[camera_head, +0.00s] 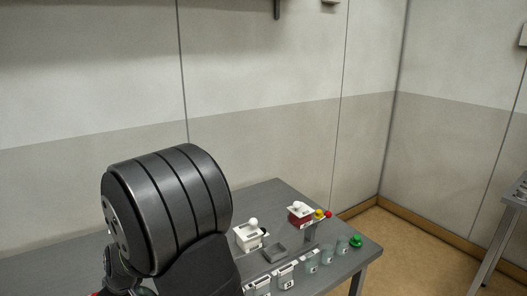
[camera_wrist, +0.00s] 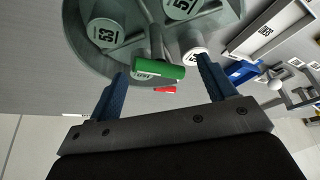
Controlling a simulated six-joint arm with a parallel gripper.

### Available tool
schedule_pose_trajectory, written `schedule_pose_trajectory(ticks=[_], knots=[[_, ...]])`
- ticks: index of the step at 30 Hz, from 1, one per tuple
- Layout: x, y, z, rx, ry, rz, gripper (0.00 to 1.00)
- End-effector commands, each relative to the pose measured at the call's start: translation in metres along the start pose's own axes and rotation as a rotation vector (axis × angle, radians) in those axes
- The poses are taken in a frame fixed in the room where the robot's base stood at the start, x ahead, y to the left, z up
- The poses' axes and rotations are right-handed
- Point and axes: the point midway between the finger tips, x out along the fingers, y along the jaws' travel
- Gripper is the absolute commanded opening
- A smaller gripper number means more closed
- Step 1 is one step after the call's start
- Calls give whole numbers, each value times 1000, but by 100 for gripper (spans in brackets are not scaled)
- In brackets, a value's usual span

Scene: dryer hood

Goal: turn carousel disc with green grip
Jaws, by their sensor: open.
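The carousel disc (camera_wrist: 92,58) is a round grey-green plate at the top of the wrist view, with white number-labelled caps on it. The green grip (camera_wrist: 160,69) is a short horizontal bar near the disc's lower edge. My gripper (camera_wrist: 163,68) is open, with one blue finger on each side of the green grip in the picture. No contact between fingers and grip is visible, and I cannot tell the depth gap. In the head view my dark arm fills the lower left, and I cannot make out the disc or the grip there.
A grey table (camera_head: 276,193) carries a white box with a white knob (camera_head: 250,235), a red box (camera_head: 299,215), several labelled jars (camera_head: 311,261) and a green ball knob (camera_head: 355,241). In the wrist view, a blue part (camera_wrist: 243,71) and a long tray (camera_wrist: 268,30) lie right of the disc. A red piece (camera_wrist: 165,90) shows below the grip.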

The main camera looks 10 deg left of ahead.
Motion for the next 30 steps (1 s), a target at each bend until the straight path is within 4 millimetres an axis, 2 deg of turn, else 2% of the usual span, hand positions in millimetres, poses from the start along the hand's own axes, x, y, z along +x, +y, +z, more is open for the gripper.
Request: schedule_pose_trajectory(ticks=[23, 26, 30], knots=[[-1, 0, -2, -16, -1, -9, 76], [-7, -1, -9, 13, -15, -19, 76], [-31, -3, -31, 127, -82, -41, 76]])
